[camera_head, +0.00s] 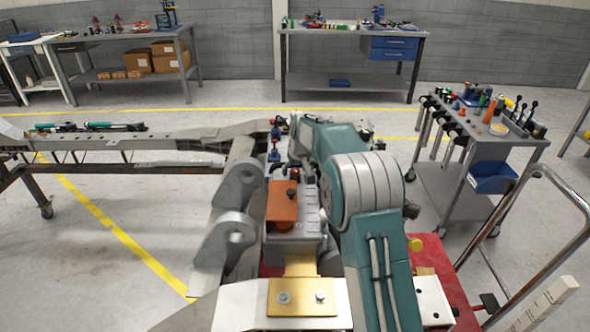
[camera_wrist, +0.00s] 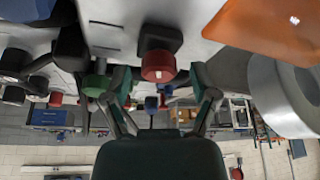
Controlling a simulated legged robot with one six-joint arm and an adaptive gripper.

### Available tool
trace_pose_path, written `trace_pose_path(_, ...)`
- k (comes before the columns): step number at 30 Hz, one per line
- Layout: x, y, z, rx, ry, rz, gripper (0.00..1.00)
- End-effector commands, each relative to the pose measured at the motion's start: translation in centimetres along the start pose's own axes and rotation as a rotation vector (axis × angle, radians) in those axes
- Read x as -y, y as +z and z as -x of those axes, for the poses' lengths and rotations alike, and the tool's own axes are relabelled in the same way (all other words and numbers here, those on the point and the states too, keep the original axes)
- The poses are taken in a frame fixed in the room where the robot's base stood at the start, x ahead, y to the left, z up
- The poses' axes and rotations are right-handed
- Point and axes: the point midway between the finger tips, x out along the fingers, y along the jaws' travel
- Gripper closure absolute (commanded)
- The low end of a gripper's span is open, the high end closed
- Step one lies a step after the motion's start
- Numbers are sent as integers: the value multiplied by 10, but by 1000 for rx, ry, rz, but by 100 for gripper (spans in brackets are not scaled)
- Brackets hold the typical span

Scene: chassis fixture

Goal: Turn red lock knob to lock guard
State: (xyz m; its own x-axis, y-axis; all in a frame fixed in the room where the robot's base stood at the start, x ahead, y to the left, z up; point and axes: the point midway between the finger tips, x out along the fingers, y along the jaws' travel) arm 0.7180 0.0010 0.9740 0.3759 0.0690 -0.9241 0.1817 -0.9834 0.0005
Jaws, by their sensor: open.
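I see no contact, and the exact gap in depth is unclear. An orange panel (camera_wrist: 268,24) lies to the upper right of the knob. The orange panel also shows in the head view (camera_head: 283,214), with a dark knob (camera_head: 292,194) on it. In the head view my teal arm largely hides the gripper and the area around the red knob.
A large grey cylindrical part (camera_wrist: 283,95) stands close right of my gripper in the wrist view. A long chassis frame (camera_head: 150,143) extends left. A tool cart (camera_head: 478,140) stands right, and workbenches (camera_head: 350,33) line the back wall. Open floor lies between.

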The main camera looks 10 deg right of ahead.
Motion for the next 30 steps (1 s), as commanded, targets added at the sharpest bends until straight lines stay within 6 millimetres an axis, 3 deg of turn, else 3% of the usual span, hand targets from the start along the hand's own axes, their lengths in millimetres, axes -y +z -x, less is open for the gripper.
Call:
trace_pose_path(2,0,0,0,0,0,0,24)
trace_pose_path(7,0,0,0,0,0,0,95)
trace_pose_path(8,0,0,0,0,0,0,100)
trace_pose_path(17,0,0,-1,3,14,-32,100)
trace_pose_path(30,2,0,-2,6,124,-301,100)
